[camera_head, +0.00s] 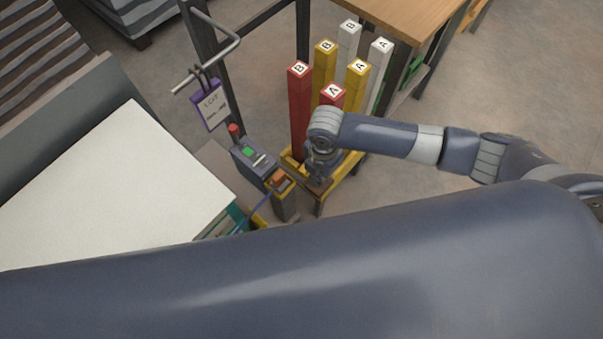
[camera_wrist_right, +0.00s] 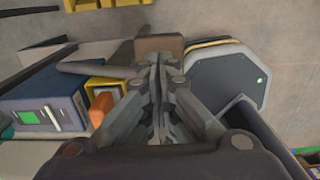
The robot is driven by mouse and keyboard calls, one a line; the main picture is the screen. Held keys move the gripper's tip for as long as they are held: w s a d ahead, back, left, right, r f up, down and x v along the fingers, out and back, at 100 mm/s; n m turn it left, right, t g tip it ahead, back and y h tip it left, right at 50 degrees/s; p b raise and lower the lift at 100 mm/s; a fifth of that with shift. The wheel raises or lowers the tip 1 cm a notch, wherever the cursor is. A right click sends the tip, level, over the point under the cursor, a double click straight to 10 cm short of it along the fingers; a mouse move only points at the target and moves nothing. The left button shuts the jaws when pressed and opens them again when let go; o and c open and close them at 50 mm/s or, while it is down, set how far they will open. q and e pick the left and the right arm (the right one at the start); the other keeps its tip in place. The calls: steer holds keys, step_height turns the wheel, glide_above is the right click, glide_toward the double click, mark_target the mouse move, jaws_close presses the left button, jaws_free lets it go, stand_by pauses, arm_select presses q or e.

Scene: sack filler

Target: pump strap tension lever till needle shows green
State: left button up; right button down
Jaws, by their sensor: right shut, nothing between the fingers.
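My right gripper (camera_head: 318,168) reaches down from the right beside a small yellow unit with an orange part (camera_head: 281,181). In the wrist view its fingers (camera_wrist_right: 158,85) are together with nothing between them. The yellow unit with the orange part (camera_wrist_right: 103,103) lies just left of the fingers. A brown block (camera_wrist_right: 160,44) shows beyond the fingertips; I cannot tell whether they touch it. A dark bar (camera_wrist_right: 95,69) runs left of the fingers. I cannot make out which part is the tension lever, and no needle or green zone is readable. My left gripper is out of view.
A blue-grey control box (camera_head: 252,160) with a green button stands left of the yellow unit. Red, yellow and white posts (camera_head: 299,110) marked A and B stand close behind my gripper. A purple-framed tag (camera_head: 212,105) hangs at the left. A white-topped stack (camera_head: 110,195) fills the left side.

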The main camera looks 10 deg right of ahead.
stand_by(0.3)
step_height(320, 180, down, 10)
steer(key=b, duration=0.5)
steer(key=shift+r, duration=0.35)
step_height(320, 180, up, 10)
steer(key=p, duration=1)
steer(key=shift+f, duration=0.3)
steer(key=shift+f, duration=0.15)
